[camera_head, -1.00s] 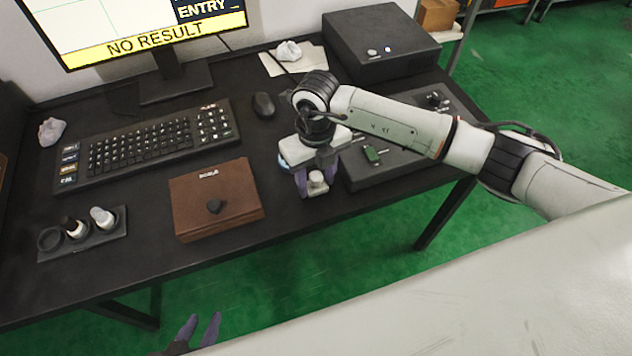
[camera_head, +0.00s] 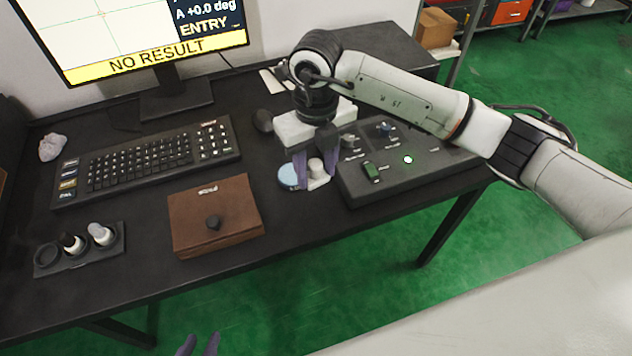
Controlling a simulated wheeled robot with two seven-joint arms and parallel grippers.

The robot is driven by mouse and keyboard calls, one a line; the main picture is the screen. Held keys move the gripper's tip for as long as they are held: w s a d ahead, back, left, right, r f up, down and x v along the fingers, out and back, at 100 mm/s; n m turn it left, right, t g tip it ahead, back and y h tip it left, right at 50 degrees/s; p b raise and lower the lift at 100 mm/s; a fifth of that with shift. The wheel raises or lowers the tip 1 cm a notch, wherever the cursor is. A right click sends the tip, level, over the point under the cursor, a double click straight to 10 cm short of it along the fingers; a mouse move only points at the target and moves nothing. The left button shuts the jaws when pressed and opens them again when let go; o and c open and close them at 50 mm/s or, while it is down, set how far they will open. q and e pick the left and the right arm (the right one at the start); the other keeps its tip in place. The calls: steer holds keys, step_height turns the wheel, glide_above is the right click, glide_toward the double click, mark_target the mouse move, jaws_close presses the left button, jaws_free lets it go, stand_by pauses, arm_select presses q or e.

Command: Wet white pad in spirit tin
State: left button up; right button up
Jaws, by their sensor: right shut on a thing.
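I cannot tell whether the white piece touches anything below. My left gripper (camera_head: 199,346) shows only as two purple fingertips, apart and empty, at the bottom edge.
The control box (camera_head: 385,185) with a lit green button is to the right. A brown case (camera_head: 230,222), a holder with small bottles (camera_head: 48,262), a keyboard (camera_head: 150,160) and a monitor (camera_head: 180,98) are to the left.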

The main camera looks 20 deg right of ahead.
steer(key=shift+r, duration=0.45)
